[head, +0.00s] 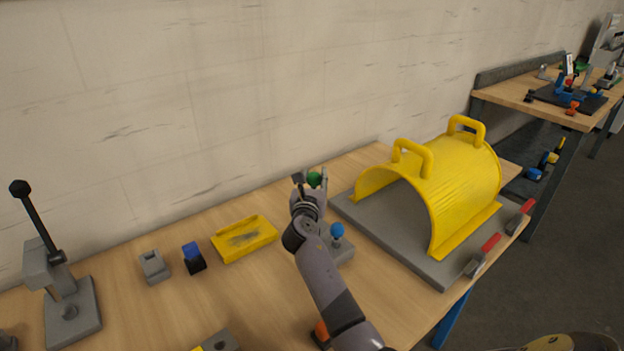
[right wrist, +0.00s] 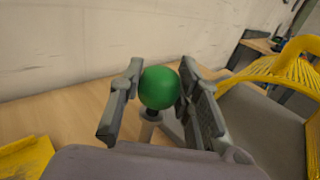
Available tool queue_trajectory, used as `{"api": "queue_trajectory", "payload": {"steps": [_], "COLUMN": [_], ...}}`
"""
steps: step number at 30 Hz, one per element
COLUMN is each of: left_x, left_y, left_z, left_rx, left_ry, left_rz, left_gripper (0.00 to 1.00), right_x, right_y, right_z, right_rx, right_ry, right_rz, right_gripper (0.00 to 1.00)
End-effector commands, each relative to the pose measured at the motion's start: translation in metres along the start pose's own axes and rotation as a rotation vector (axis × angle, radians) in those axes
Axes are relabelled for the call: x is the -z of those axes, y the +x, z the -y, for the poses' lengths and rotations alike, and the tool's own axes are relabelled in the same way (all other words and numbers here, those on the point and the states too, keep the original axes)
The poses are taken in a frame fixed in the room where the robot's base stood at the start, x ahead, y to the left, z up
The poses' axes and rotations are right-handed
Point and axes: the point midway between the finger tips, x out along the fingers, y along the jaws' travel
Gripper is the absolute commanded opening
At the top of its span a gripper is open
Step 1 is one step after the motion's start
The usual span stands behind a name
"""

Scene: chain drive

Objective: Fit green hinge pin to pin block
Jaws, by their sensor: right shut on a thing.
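The green hinge pin shows as a green ball head (head: 314,179), held up between the fingers of my right gripper (head: 311,183). In the right wrist view the green ball (right wrist: 159,88) sits between the two grey fingers, with a short dark stem under it. A grey post or block top (right wrist: 150,122) shows below the stem; I cannot tell if they touch. A grey block (head: 345,250), probably the pin block, stands on the bench partly behind my right arm. A blue ball-headed pin (head: 337,231) stands at it. My left gripper is not in view.
A yellow curved guard (head: 450,190) on a grey plate (head: 410,255) stands close on the right, with red-handled clamps (head: 491,243). A yellow tray (head: 262,228), a blue-and-black part (head: 194,260), a slotted grey block (head: 154,266) and a lever press (head: 70,308) stand left.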

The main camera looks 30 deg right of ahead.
Motion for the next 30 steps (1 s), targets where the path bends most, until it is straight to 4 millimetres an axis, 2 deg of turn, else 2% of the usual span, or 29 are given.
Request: {"api": "queue_trajectory", "payload": {"steps": [5, 18, 30], "left_x": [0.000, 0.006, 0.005], "left_y": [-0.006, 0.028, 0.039], "left_z": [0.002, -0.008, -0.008], "left_rx": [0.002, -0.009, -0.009], "left_ry": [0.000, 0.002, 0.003], "left_rz": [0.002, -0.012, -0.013], "left_gripper": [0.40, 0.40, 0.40], "right_x": [-0.003, 0.043, 0.058], "right_y": [0.000, 0.000, 0.000], "right_z": [0.000, 0.000, 0.000], "right_rx": [0.000, -0.001, 0.000], "right_ry": [-0.001, -0.001, 0.000], "right_rz": [0.001, 0.000, 0.001], "right_gripper": [0.00, 0.00, 0.00]}}
